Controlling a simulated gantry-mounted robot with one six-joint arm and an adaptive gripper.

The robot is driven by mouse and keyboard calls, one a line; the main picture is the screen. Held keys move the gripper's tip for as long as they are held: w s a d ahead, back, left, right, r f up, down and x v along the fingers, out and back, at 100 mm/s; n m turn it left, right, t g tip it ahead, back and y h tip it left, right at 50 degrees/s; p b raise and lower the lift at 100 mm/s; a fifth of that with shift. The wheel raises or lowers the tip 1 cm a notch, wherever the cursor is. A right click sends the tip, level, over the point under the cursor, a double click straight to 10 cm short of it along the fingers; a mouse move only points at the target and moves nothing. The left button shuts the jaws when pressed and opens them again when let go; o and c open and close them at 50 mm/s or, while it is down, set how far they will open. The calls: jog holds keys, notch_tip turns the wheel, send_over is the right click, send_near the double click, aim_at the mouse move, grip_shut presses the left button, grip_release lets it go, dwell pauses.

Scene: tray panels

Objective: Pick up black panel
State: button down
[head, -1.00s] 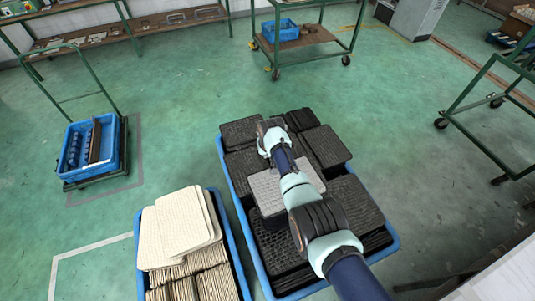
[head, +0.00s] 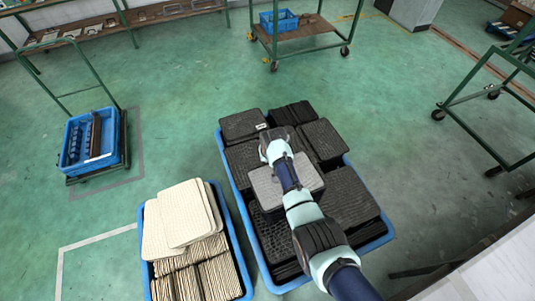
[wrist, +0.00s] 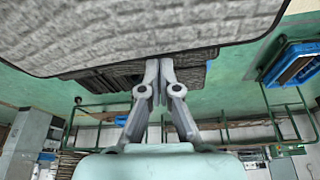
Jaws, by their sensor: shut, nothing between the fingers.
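Black textured panels lie in several stacks in a blue crate (head: 238,235). One black panel (head: 243,124) lies at its far left, another (head: 322,138) at its far right, and another (head: 350,198) on the near right. A lighter grey panel (head: 263,188) lies in the middle, partly hidden under my arm. My gripper (wrist: 160,70) is shut and empty in the wrist view. Its fingertips are hidden in the head view, where my wrist is above the crate's middle. A grey textured panel (wrist: 150,28) fills the top of the wrist view, close to the fingertips.
A second blue crate (head: 240,250) with cream panels (head: 175,222) stands to the left. A trolley with a blue bin (head: 92,150) stands farther left. Green carts (head: 300,35) stand at the back and right. Green floor lies clear between them.

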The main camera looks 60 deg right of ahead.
jog(key=shift+s+a+r+p, duration=0.3)
jog(key=shift+s+a+p, duration=0.35)
jog(key=shift+a+p, duration=0.3)
jog(key=shift+f, duration=0.25)
